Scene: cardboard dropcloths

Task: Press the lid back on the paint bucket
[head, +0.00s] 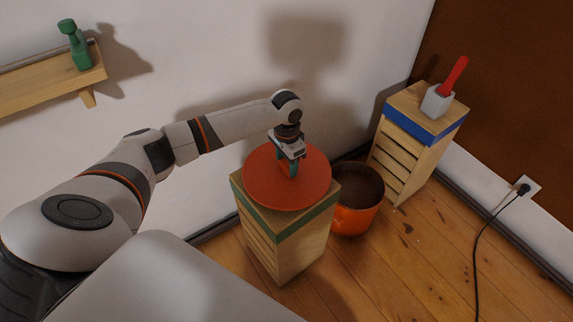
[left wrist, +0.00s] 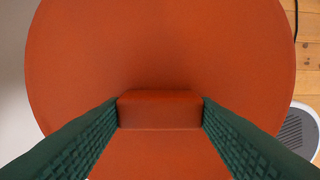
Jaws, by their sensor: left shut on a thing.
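The paint bucket (head: 352,218) is orange and stands open on the floor, just right of the green-banded crate; its inside looks dark. The round orange-red lid (head: 262,190) is flat over the top of that crate, and I cannot tell whether it rests there or is slightly raised. My left gripper (head: 290,172) points down at the lid's middle and is shut on its raised block handle. In the left wrist view the lid (left wrist: 160,50) fills most of the picture, with the handle (left wrist: 160,110) between the green fingers. My right gripper is out of view.
The green-banded crate (head: 285,255) stands left of the bucket. A blue-banded crate (head: 400,160) behind right holds a grey block with a red handle (head: 452,76). A wall shelf (head: 50,88) holds a green bottle-like object (head: 75,48). A black cable (head: 478,240) crosses open floor at right.

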